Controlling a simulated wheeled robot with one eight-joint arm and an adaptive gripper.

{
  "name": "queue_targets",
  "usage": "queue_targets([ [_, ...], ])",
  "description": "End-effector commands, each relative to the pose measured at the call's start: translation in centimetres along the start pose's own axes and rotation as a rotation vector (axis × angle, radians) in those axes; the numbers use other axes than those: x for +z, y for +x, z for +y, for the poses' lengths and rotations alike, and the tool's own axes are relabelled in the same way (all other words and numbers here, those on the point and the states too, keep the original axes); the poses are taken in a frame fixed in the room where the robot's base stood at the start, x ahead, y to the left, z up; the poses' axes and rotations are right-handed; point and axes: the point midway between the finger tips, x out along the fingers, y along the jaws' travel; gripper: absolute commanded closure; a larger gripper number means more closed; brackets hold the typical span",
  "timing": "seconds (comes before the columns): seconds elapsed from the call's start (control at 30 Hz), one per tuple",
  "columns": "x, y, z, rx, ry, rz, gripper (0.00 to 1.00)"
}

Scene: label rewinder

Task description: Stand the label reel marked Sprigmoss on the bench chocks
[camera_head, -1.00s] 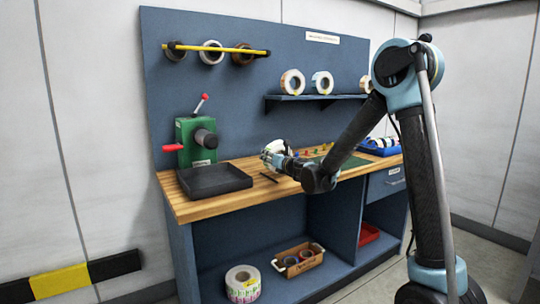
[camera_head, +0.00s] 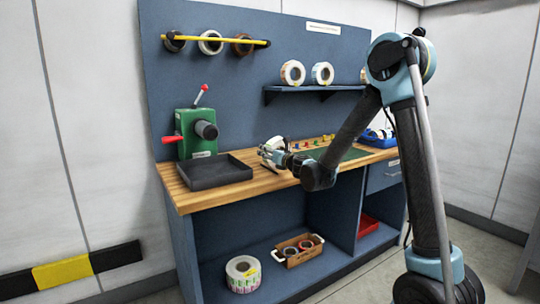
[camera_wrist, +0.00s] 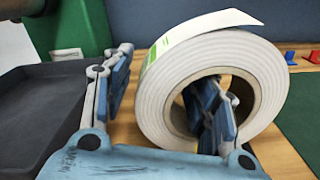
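A white label reel (camera_wrist: 262,75) with a wide round core is at my gripper in the wrist view. Its loose tail sticks out at the top, with green print that I cannot read.
A black tray (camera_head: 215,181) and green machine (camera_head: 187,140) stand left on the bench (camera_head: 240,195). Reels sit on the wall shelf (camera_head: 310,90) and yellow bar (camera_head: 225,41). Another reel (camera_head: 243,274) stands below.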

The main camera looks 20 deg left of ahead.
Motion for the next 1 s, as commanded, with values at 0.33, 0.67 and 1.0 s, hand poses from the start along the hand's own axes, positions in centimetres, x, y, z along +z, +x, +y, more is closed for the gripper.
queue_targets([
  [0.33, 0.0, -0.6, 0.0, 0.0, 0.0, 0.0, 0.46],
  [0.67, -0.1, -6.2, -0.1, 0.0, 0.001, 0.001, 0.46],
  [1.0, -0.1, -11.2, -0.1, -0.002, 0.001, 0.002, 0.46],
])
